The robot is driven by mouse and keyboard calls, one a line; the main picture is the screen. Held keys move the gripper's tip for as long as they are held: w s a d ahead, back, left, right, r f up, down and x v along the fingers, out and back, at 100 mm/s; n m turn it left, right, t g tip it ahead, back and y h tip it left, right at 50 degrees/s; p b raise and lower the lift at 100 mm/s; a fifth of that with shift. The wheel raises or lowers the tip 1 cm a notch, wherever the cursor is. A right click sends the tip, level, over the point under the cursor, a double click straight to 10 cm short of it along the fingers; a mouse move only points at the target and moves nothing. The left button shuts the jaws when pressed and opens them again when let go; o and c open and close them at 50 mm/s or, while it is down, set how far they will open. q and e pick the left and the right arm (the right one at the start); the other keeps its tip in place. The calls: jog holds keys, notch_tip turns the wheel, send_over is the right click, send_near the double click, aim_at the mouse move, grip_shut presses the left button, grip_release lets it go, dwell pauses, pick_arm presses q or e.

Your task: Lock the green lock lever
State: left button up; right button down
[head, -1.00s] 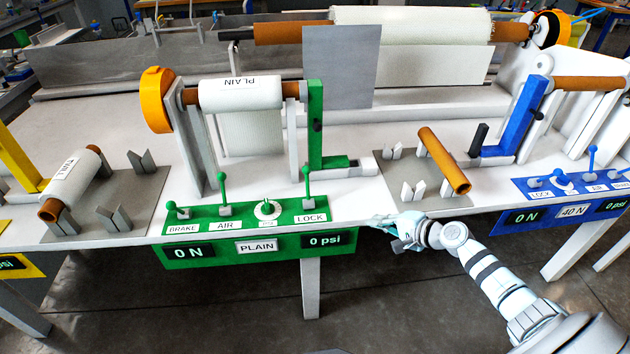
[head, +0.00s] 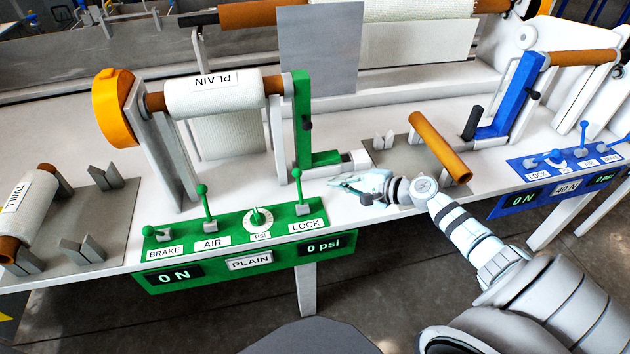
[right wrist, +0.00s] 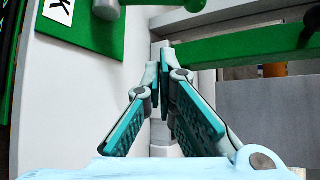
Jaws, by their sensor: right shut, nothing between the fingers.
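The green lock lever (head: 298,188) stands upright on a grey block above the LOCK label, at the right end of the green panel (head: 180,238). My right gripper (head: 335,184) is just to the right of the lever, apart from it, shut and empty. In the right wrist view its closed fingers (right wrist: 164,58) point up the picture, with a corner of the green panel (right wrist: 90,22) and part of the LOCK label (right wrist: 60,10) at the upper left. A green bar (right wrist: 250,48) crosses at the right. My left gripper is out of view.
The green upright arm (head: 303,120) and its foot stand behind the lever, beside the PLAIN roll (head: 215,92). The BRAKE and AIR levers and the white PSI knob (head: 258,220) share the panel. A brown core (head: 440,145) lies to the right.

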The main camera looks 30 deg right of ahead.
aim_at(299, 189)
jog(key=b+x, duration=0.2)
jog(key=x, duration=0.7)
jog(key=shift+w+f, duration=0.15)
jog(key=shift+f, duration=0.15)
jog(key=a+r+p, duration=0.1)
jog(key=s+p, duration=0.1)
jog(key=p, duration=0.1)
jog(key=shift+s+a+r, duration=0.25)
jog(key=shift+a+r, duration=0.15)
jog(key=shift+s+a+r, duration=0.15)
jog(key=shift+s+r, duration=0.05)
jog(key=shift+s, duration=0.25)
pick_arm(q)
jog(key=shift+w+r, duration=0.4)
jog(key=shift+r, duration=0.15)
pick_arm(e)
jog(key=shift+f, duration=0.1)
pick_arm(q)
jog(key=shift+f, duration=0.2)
pick_arm(e)
jog(key=shift+w+a+f, duration=0.1)
